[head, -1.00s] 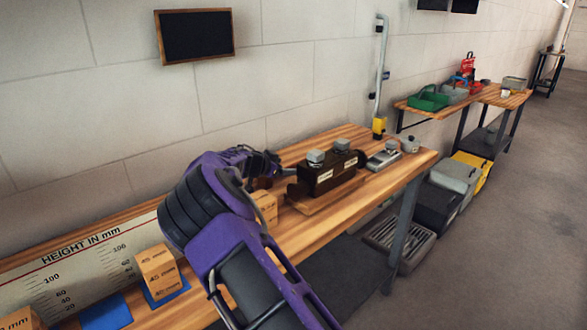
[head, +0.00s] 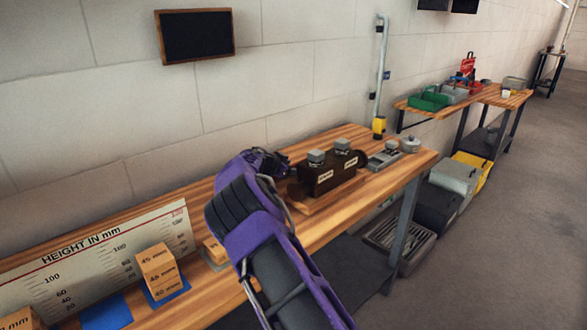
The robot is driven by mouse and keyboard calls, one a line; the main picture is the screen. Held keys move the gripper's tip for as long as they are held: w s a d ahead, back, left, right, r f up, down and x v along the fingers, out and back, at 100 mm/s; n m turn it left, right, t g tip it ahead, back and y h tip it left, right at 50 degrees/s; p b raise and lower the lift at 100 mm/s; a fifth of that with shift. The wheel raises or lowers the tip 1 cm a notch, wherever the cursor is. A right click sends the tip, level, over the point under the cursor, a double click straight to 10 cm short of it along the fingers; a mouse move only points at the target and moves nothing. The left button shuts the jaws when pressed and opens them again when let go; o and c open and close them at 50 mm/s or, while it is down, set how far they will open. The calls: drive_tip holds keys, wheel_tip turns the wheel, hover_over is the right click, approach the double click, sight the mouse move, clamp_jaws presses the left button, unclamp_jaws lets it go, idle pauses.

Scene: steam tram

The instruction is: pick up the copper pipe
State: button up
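I cannot make out a copper pipe in the head view. My gripper (head: 278,160) is a small dark shape at the far end of my purple arm, over the back of the long wooden bench (head: 340,225). It is just left of a dark brown model with white labels (head: 322,180). Its fingers are too small and partly hidden to tell whether they are open or hold anything. My arm covers the part of the bench in front of it.
Two grey pieces top the model, which sits on a wooden base. A grey metal item (head: 384,159) and a lidded pot (head: 410,144) stand to its right. Marked wooden blocks (head: 157,270), a height board (head: 95,262) and a blue mat (head: 106,313) are at left. A grey wall pipe (head: 380,70) rises behind.

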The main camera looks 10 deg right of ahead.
clamp_jaws()
idle(1.2)
